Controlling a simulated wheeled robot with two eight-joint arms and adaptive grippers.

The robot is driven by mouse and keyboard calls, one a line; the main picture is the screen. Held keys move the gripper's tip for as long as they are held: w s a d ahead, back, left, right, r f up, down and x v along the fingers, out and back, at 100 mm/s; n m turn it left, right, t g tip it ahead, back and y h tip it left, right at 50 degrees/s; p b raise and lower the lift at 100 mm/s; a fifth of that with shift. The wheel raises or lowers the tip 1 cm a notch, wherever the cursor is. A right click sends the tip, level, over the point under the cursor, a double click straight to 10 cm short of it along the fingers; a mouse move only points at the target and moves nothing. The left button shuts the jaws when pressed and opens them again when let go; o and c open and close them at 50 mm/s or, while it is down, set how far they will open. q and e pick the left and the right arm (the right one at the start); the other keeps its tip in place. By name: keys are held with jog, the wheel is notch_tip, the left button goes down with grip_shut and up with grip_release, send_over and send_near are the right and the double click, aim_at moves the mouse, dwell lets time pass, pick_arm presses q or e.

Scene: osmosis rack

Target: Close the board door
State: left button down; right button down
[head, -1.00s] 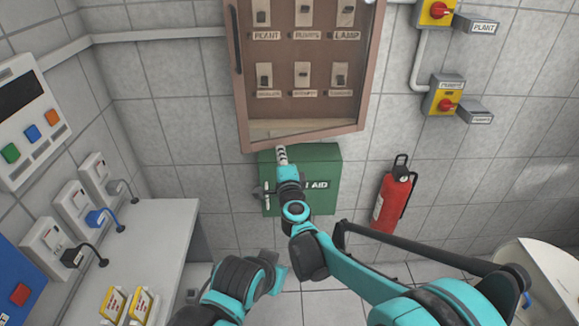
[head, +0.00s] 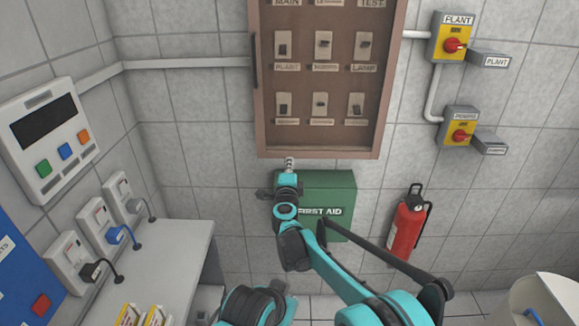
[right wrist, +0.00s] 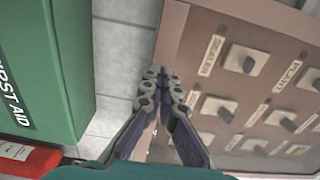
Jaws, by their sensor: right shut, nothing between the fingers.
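The board (head: 318,140) is a brown wooden-framed cabinet on the back wall, with rows of labelled switches visible inside. A dark upright handle (head: 254,60) is on its left frame side. I see no clear gap at the door edge, but cannot tell if the door is fully closed. My right gripper (head: 289,163) is just below the board's bottom edge, left of its middle. In the right wrist view its fingers (right wrist: 160,90) are together and empty, overlapping the board's frame (right wrist: 172,35); contact is unclear. My left gripper is out of view.
A green first aid box (head: 335,185) hangs directly under the board, partly behind my right arm. A red fire extinguisher (head: 407,228) hangs to its right. Yellow switch boxes (head: 452,38) are right of the board. A counter (head: 165,255) with wall sockets is at left.

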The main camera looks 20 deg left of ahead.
notch_tip(320, 180, up, 10)
jog(key=shift+d+r, duration=0.1)
jog(key=s+d+r+n+g+y, duration=0.1)
jog(key=s+d+r+n, duration=0.15)
jog(key=d, duration=0.45)
jog(key=s+d+r+n+g+y, duration=0.1)
jog(key=s+d+n, duration=0.25)
jog(key=d, duration=0.25)
jog(key=s+d+r+n, duration=0.2)
jog(key=d+n, duration=0.1)
jog(key=d, duration=0.4)
jog(key=s+d+f+n+g+h, duration=0.2)
jog(key=s+d+f+g+h, duration=0.1)
jog(key=s+d+f, duration=1)
jog(key=s+d+f+n+g+h, duration=0.2)
jog(key=s+d+f+g+h, duration=0.2)
jog(key=s+d+f, duration=0.9)
jog(key=s+d+h, duration=0.1)
jog(key=s+d, duration=0.1)
jog(key=d, duration=0.4)
jog(key=shift+s+d+f+n+g+h, duration=0.2)
jog(key=shift+s+n+g+h, duration=0.1)
jog(key=shift+s+h, duration=0.1)
